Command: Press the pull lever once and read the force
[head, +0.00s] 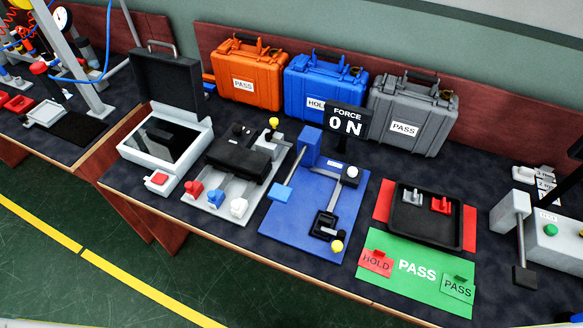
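A blue test fixture (290,232) lies on the dark bench top near the middle of the head view. A blue post (311,145) stands at its back. A thin grey lever (296,166) slopes from the post down to a light blue pad (281,192). On its right, a grey bar (336,195) runs from a white knob (350,173) to a black clamp (324,225) with a yellow knob (337,246). A black force display (345,119) behind it reads "FORCE 0 N". Neither of my grippers is in view.
A grey fixture (222,193) and an open white case (150,165) stand left. A black tray (425,236) and green PASS mat (415,290) lie right. Orange (247,75), blue (325,84) and grey (412,112) cases line the back. A green-button machine (552,245) is far right.

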